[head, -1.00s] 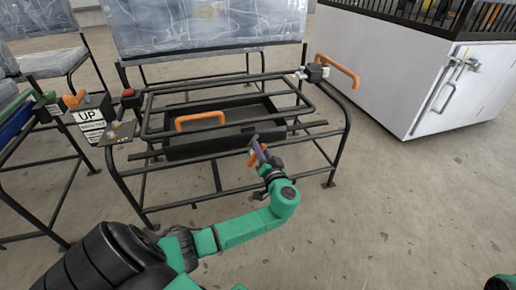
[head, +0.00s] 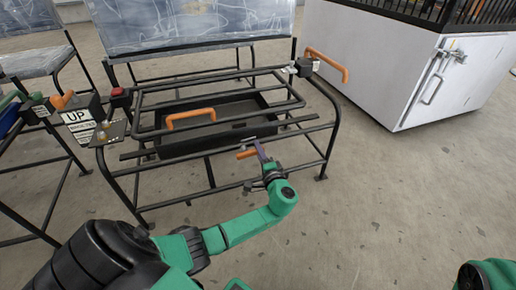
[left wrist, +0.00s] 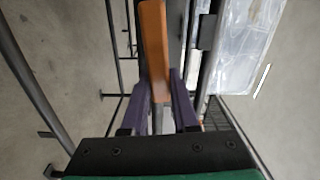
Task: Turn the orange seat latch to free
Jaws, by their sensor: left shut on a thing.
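My left gripper (head: 262,154) is at the front edge of the black seat frame, its purple fingers shut on a small orange lever, the seat latch (head: 246,154). In the left wrist view the orange latch (left wrist: 154,45) is a long bar running up from between the two purple fingers (left wrist: 160,105). In the head view its orange end points left from the fingers, roughly level. The latch's pivot is hidden or too small to make out. My right gripper is not in view; only a green part of my right arm shows at the lower right.
A black tray (head: 222,138) with an orange handle (head: 190,118) sits inside the frame. Another orange handle (head: 328,64) is at the frame's back right corner. An "UP" sign box (head: 80,122) stands at the left. A white cabinet (head: 390,70) is behind right. Floor at right is clear.

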